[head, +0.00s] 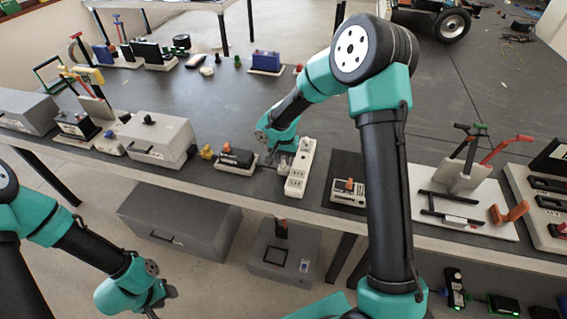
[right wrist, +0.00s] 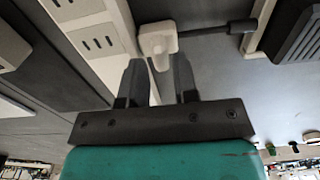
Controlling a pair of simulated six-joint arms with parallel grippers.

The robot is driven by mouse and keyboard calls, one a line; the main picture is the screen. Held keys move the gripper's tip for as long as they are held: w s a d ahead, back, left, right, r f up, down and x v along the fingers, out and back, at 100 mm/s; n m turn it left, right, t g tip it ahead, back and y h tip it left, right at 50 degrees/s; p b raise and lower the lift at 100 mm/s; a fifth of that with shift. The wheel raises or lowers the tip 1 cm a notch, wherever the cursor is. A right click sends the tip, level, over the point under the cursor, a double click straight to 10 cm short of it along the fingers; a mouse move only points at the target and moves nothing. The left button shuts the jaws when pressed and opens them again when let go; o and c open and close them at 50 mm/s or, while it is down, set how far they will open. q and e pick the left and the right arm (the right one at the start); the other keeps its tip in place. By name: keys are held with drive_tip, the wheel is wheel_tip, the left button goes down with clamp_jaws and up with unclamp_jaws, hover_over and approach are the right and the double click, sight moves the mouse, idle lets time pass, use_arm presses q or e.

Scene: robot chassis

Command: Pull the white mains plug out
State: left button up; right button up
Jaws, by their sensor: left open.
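The white mains plug (right wrist: 158,40) sits at the edge of the white power strip (right wrist: 98,38) in the right wrist view, with a dark cord running from it to the right. In the head view the strip (head: 299,172) lies near the bench's front edge; the plug is small and hard to make out beside my gripper there. My right gripper (right wrist: 157,66) is open, its two fingers pointing at the plug, the plug's near end between the fingertips. I cannot tell whether they touch it. My left gripper (head: 162,303) is open and empty, low at the lower left, away from the strip.
A black-and-white device (head: 236,158) stands left of the strip, with a grey box (head: 158,138) farther left. A small switch unit (head: 348,192) on a dark mat stands to the right. A white board with tools (head: 462,200) lies farther right.

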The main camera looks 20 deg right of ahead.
drive_tip(key=shift+f, duration=1.35)
drive_tip(key=shift+c, duration=0.2)
clamp_jaws()
